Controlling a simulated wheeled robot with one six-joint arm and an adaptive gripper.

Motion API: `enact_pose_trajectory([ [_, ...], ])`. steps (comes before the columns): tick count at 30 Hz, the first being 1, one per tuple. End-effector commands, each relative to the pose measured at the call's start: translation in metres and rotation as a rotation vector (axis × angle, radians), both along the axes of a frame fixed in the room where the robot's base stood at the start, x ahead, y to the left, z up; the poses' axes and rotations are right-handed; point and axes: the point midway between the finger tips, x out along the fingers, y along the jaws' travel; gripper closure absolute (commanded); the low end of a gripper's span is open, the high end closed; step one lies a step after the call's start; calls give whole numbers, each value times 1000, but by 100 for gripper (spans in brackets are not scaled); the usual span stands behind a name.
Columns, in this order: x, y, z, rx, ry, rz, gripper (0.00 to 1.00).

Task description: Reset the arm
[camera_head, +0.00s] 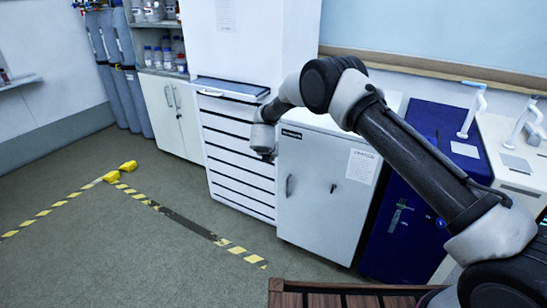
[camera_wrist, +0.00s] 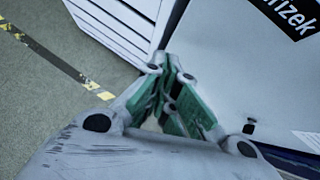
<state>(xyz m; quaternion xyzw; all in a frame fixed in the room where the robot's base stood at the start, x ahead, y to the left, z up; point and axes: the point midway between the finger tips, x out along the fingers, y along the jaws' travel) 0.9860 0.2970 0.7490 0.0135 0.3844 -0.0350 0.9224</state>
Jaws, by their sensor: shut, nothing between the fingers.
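My arm reaches from the lower right of the head view up and across to the left. It bends down at its end, where my gripper (camera_head: 268,156) hangs in front of the cabinets. In the wrist view my gripper (camera_wrist: 172,68) shows its green-padded fingers drawn together at the tips. It is shut and nothing is seen between the tips. Behind it in the wrist view are a white slatted front (camera_wrist: 115,22) and a grey cabinet door (camera_wrist: 230,75).
A white drawer stack (camera_head: 238,163), a grey cabinet (camera_head: 325,190) and a blue cabinet (camera_head: 400,242) line the wall. Yellow-black tape (camera_head: 185,222) and two yellow pieces (camera_head: 120,170) lie on the floor. The floor at left is clear. A brown slatted surface (camera_head: 330,297) is at the bottom.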

Motion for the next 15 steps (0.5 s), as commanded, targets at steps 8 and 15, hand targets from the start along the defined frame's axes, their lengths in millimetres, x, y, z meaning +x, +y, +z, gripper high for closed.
enact_pose_trajectory([
  [8, -26, 13, 29, 1, 0, 1, 100],
  [15, -31, 27, 34, -65, 2, 138, 100],
])
